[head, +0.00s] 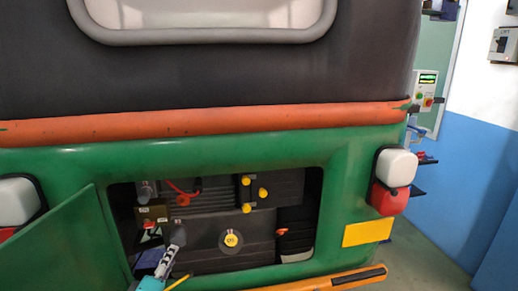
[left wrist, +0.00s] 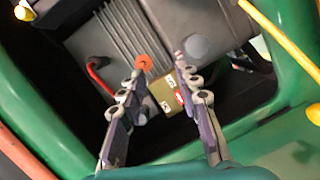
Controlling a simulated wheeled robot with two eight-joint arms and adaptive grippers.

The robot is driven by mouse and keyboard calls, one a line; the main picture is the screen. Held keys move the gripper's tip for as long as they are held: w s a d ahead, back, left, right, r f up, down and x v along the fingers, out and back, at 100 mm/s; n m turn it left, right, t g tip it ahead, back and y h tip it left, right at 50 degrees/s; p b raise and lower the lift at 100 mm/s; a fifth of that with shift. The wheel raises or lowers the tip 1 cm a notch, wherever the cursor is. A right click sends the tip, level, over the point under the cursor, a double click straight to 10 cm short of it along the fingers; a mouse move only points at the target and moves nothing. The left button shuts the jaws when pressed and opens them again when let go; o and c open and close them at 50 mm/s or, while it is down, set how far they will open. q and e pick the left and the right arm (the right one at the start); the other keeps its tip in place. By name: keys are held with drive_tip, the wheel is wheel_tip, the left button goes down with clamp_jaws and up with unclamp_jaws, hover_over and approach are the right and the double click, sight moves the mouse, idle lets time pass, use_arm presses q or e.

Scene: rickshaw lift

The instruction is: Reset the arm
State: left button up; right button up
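My left gripper (head: 168,248) reaches into the open rear compartment of the green rickshaw (head: 235,148) in the head view. In the left wrist view its two fingers (left wrist: 161,62) are spread apart with nothing held between them. Beyond the fingertips are an orange cap (left wrist: 143,62), a tan box with labels (left wrist: 175,97) and a ribbed grey engine block (left wrist: 120,35). I cannot tell whether a fingertip touches the cap. The tan box also shows in the head view (head: 152,213). My right gripper is in neither view.
The open green door (head: 68,245) stands left of the compartment. The compartment's green rim (left wrist: 50,125) surrounds my left gripper. An orange bumper bar (head: 340,280) runs below. Floor is clear at right.

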use_arm(q)
drive_tip(key=s+d+f+m+g+h, duration=0.2)
drive_tip(key=s+d+m, duration=0.1)
drive_tip(key=d+m, duration=0.15)
drive_tip(key=s+d+f+m+g+h, duration=0.1)
drive_tip(key=s+d+f+m+g, duration=0.15)
drive_tip(key=d, duration=0.35)
drive_tip(key=s+a+f+m+g+y, duration=0.1)
drive_tip(key=s+f+m+g+y, duration=0.2)
drive_tip(key=s, duration=0.9)
wheel_tip(320, 180, down, 2)
drive_tip(key=m+g, duration=0.2)
drive_tip(key=m, duration=0.2)
drive_tip(key=shift+a+f, duration=0.2)
drive_tip(key=shift+f, duration=0.05)
